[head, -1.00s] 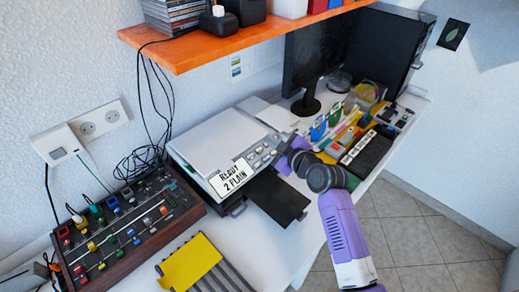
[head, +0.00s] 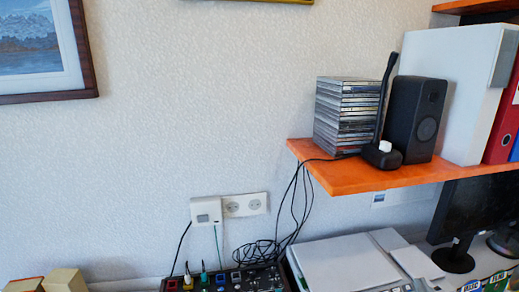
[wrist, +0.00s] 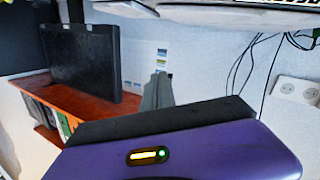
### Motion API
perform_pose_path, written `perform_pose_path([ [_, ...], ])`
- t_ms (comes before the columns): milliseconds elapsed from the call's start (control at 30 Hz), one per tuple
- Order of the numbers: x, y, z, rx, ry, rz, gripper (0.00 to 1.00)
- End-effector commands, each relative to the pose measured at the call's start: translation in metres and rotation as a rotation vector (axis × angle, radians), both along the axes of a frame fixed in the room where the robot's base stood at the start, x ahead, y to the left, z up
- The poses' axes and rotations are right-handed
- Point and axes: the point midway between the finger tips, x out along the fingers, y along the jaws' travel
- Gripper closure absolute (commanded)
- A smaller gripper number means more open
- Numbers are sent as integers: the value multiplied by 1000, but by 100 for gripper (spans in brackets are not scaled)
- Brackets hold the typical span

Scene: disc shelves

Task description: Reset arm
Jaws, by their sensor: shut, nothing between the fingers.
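My gripper (wrist: 157,93) shows only in the wrist view, as a grey finger shape beyond the black edge of my purple wrist housing. It is shut and empty, with the wall behind it. My arm is not in the head view.
An orange shelf (head: 345,182) holds a CD stack (head: 347,115), a black speaker (head: 414,118) and binders. Below it are a printer (head: 340,262), a monitor (head: 482,212) and a mixer (head: 235,280). Cables (head: 262,253) hang beside a wall socket (head: 245,204).

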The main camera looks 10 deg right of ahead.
Motion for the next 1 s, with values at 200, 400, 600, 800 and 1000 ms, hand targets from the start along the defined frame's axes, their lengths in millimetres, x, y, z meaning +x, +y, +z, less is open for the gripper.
perform_pose_path([
  [200, -53, 48, -7, 100, -93, -20, 100],
  [400, -117, 106, -9, 192, -153, 9, 100],
  [600, -181, 160, -3, 268, -168, 73, 100],
  [800, -243, 205, 7, 320, -127, 159, 100],
  [1000, -300, 238, 11, 333, -17, 244, 100],
])
